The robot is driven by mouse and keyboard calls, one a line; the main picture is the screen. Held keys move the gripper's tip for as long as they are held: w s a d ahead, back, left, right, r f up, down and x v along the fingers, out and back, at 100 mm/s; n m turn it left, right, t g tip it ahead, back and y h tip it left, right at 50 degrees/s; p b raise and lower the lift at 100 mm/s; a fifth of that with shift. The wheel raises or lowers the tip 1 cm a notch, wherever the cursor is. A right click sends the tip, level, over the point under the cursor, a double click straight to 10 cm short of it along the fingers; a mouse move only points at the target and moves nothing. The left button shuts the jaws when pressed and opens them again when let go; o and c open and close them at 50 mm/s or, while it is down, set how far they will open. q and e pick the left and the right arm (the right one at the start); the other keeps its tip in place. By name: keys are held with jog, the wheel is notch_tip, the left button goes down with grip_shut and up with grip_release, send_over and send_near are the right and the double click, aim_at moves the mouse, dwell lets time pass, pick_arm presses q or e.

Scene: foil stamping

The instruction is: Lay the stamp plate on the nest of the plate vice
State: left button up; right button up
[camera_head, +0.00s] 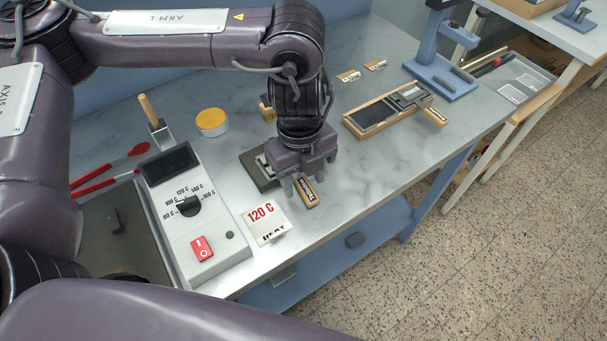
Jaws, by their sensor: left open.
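My left gripper (305,180) is open, pointing down over the bench. A small wooden block with a dark lettered face (307,192) lies just in front of its fingers; I cannot tell whether they touch it. It may be the stamp plate. A dark flat base with metal parts (260,176), possibly the plate vice, lies just left of the gripper and is partly hidden by it, so I cannot see its nest clearly. My right gripper is not in view.
A heater control box (187,215) and a 120 C card (265,221) stand left and in front. A yellow-topped tin (211,122) is behind. A wooden tray (358,130), small labelled blocks and a blue press (440,75) are to the right. Marble between is clear.

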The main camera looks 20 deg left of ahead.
pick_arm(q)
jog(key=r, duration=0.4)
jog(key=r+p, duration=0.1)
jog(key=r, duration=0.2)
jog(key=shift+w+a+r, duration=0.2)
jog(key=shift+r, duration=0.2)
